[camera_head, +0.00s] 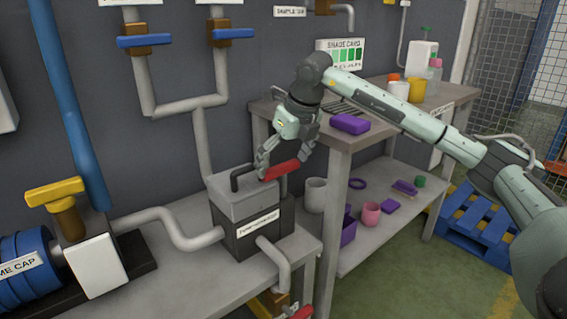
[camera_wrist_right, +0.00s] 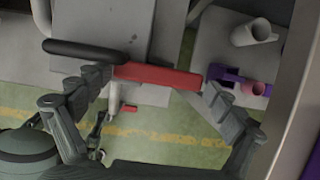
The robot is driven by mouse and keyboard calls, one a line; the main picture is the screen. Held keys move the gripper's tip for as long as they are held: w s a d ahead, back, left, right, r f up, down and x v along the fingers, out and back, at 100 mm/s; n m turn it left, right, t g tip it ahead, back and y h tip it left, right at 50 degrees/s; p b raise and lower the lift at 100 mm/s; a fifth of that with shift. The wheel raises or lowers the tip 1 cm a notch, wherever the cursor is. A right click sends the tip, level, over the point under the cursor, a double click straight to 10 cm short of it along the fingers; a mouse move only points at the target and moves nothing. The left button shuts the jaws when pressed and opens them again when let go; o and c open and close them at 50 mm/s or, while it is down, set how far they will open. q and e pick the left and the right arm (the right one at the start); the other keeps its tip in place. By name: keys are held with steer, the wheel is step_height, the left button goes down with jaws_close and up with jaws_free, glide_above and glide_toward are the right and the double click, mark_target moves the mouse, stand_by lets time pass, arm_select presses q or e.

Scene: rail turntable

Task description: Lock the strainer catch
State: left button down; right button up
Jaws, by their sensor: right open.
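The strainer is a box with a grey lid (camera_head: 240,200) and a darker lower body (camera_head: 238,235) on the grey bench. A black bar handle (camera_head: 245,176) stands on its lid. The catch is a red lever (camera_head: 282,171) at the lid's right side; it also shows in the right wrist view (camera_wrist_right: 158,76), beside the black handle (camera_wrist_right: 85,50). My right gripper (camera_head: 284,158) is open at the red lever, one finger towards each end of it. In the wrist view the fingers are spread wide. I cannot tell whether they touch the lever. My left gripper is out of view.
Grey pipes (camera_head: 180,232) join the strainer on the left and front. A yellow-handled valve (camera_head: 55,192) and blue drum (camera_head: 25,275) stand further left. A shelf table (camera_head: 335,135) with a purple block (camera_head: 350,124) stands close on the right, under my right arm.

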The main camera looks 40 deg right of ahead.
steer(key=v, duration=0.8)
steer(key=shift+s+f, duration=0.1)
stand_by(0.4)
